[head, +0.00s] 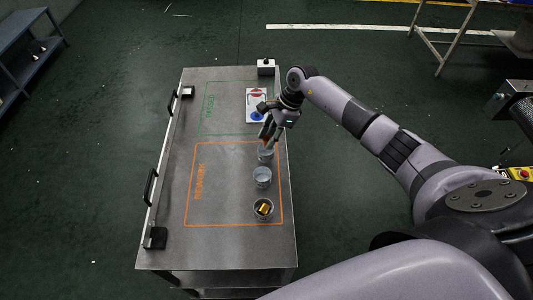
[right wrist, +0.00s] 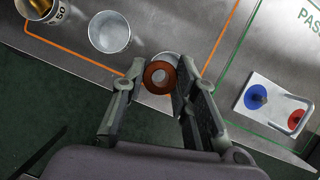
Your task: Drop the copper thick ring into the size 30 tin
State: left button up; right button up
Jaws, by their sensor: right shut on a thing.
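My right gripper (head: 267,134) is over a grey tin (head: 265,154) at the far end of the orange-outlined area. In the right wrist view my right gripper (right wrist: 153,92) is shut on the copper thick ring (right wrist: 149,71). The ring looks round with an open centre, and part of the tin (right wrist: 168,56) shows behind it. A middle tin (head: 262,178) looks empty; it also shows in the right wrist view (right wrist: 109,45). The nearest tin (head: 264,218), marked 50 in the right wrist view (right wrist: 58,13), holds brass-coloured pieces. No size 30 label is readable. My left gripper is out of view.
The tins stand on a metal table (head: 225,247). A white board (head: 250,98) with red and blue parts lies in the green-outlined area. A rail with black handles (head: 150,186) runs along the left edge. The table's left half is mostly clear.

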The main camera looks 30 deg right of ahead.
jog(key=o, duration=0.6)
jog(key=shift+o, duration=1.4)
jog(key=shift+r, duration=0.1)
jog(key=shift+o, duration=0.9)
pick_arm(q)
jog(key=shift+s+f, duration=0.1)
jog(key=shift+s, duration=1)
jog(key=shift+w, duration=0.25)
pick_arm(e)
jog(key=v, duration=1.2)
